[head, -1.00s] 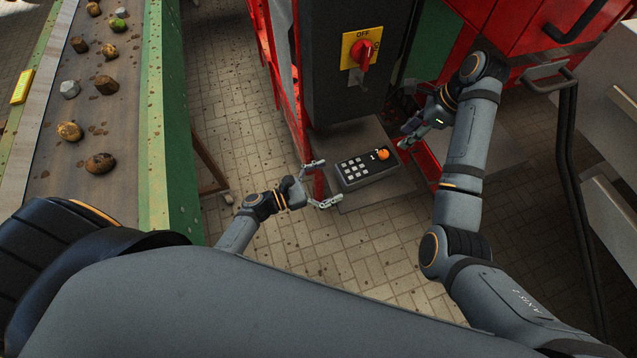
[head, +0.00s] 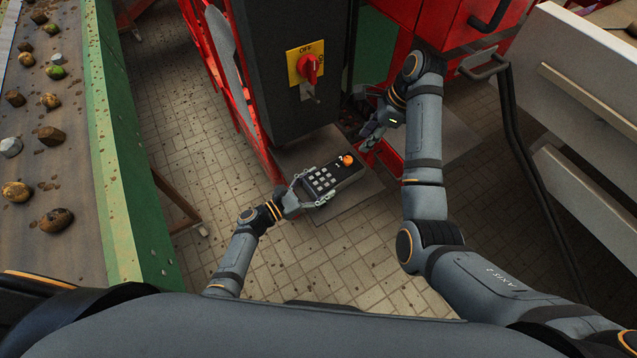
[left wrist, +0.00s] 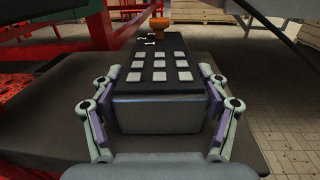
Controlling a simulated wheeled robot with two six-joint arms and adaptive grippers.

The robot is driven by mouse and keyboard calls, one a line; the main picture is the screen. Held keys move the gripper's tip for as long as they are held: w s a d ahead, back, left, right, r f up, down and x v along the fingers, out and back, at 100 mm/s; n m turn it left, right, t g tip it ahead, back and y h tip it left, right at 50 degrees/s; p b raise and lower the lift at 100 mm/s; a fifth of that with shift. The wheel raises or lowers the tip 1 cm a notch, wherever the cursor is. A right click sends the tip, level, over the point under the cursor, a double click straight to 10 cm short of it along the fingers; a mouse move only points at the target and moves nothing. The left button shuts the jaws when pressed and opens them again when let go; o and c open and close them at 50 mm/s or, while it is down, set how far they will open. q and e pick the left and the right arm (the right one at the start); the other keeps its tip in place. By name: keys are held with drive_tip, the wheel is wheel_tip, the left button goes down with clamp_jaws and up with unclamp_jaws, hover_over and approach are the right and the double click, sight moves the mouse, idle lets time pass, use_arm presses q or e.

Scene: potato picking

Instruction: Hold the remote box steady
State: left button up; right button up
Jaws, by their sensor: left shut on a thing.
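The remote box (head: 335,179) is dark with several pale square buttons and an orange knob (head: 347,160) at its far end. It lies on a grey shelf (head: 358,202) below the dark cabinet. My left gripper (head: 311,190) is shut on the near end of the box. In the left wrist view the box (left wrist: 160,112) sits between the two fingers of my left gripper (left wrist: 162,115), one against each side. My right gripper (head: 369,141) is beyond the knob end, apart from the box; its finger opening is hard to make out.
A dark cabinet (head: 285,105) with a red OFF switch (head: 310,68) on a yellow plate stands behind the shelf. A conveyor (head: 60,240) with potatoes and stones runs along the left. Tiled floor (head: 200,130) lies between them.

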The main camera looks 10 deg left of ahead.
sight(348, 159)
use_arm(q)
drive_tip(key=c, duration=0.5)
drive_tip(key=shift+c, duration=0.4)
use_arm(e)
drive_tip(key=shift+o, duration=1.3)
drive_tip(key=a+f+m, duration=0.1)
drive_tip(key=f+m, duration=0.2)
drive_tip(key=m, duration=0.7)
drive_tip(key=a+f+m+g, duration=0.1)
drive_tip(key=f+m, duration=0.2)
drive_tip(key=m, duration=0.8)
drive_tip(key=a+f+m, duration=0.1)
drive_tip(key=f+m, duration=0.2)
drive_tip(key=m, duration=0.8)
drive_tip(key=shift+w+a, duration=0.15)
